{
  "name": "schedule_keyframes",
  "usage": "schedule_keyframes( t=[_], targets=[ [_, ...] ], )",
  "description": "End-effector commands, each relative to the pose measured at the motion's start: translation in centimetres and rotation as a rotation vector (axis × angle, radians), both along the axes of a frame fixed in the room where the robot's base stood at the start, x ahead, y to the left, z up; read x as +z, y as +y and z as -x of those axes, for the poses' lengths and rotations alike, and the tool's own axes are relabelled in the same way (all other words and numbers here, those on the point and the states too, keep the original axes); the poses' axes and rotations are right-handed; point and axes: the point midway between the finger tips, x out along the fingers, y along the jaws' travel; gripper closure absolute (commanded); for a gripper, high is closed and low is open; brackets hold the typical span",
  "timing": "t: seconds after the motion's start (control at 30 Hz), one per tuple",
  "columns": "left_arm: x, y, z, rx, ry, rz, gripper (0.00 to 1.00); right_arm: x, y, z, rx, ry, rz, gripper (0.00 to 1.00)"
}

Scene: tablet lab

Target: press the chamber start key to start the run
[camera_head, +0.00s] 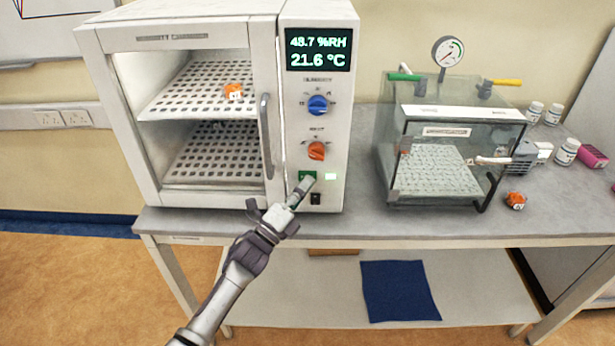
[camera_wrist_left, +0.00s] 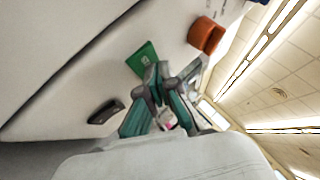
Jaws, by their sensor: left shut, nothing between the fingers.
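The humidity chamber (camera_head: 185,105) stands on the bench with its door closed. Its green start key (camera_head: 307,176) is low on the control panel, below the orange knob (camera_head: 316,151). My left gripper (camera_head: 303,188) is shut and empty, its fingertips at the key and covering part of it. In the left wrist view the green key (camera_wrist_left: 142,58) shows just beyond the fingertips (camera_wrist_left: 165,75); I cannot tell whether they touch it. The display (camera_head: 318,49) reads 48.7 %RH and 21.6 °C. My right gripper is not in view.
A black switch (camera_head: 316,198) sits just below the key, and a blue knob (camera_head: 318,105) is higher up. A clear vacuum box (camera_head: 440,160) with a gauge (camera_head: 448,51) stands to the right. An orange piece (camera_head: 515,200) and white bottles (camera_head: 566,151) are farther right.

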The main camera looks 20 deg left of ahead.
Motion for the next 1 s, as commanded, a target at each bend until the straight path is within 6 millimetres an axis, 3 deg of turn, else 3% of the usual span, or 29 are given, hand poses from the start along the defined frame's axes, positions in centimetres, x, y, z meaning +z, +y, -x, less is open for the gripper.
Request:
schedule_keyframes(
  t=[0.23, 0.57, 1.0],
  targets=[
    [0.0, -0.3, 1.1, 0.001, 0.001, 0.000, 1.00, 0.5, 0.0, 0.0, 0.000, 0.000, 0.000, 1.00],
    [0.0, -0.3, 1.3, 0.000, 0.000, 0.000, 1.00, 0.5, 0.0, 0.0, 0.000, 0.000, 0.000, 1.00],
    [0.1, -1.5, 5.2, 0.000, 0.001, 0.001, 1.00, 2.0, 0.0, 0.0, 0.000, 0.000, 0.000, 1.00]
  ],
)
